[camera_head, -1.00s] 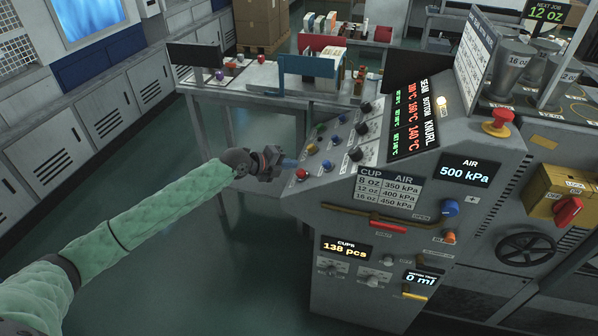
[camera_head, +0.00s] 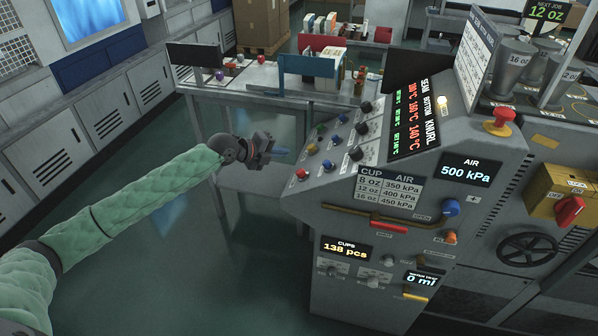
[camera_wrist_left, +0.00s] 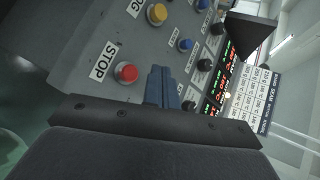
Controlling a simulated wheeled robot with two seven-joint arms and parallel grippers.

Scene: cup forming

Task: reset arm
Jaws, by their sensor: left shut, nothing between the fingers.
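My left arm, in a green padded sleeve, comes in from the left in the head view. Its gripper (camera_head: 281,153) is shut and empty, in the air just left of the machine's sloped button panel (camera_head: 318,177). In the left wrist view the closed blue fingertips (camera_wrist_left: 162,88) point toward the panel. The red STOP button (camera_wrist_left: 126,72) shows left of the fingertips there, and the same red button (camera_head: 302,174) shows below the gripper in the head view. My right gripper is in neither view.
The forming machine (camera_head: 400,200) fills the right side, with an air display (camera_head: 470,172) reading 500 kPa and a yellow lock box (camera_head: 562,190). A table (camera_head: 255,85) with small items stands behind. The floor (camera_head: 200,270) left of the machine is clear.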

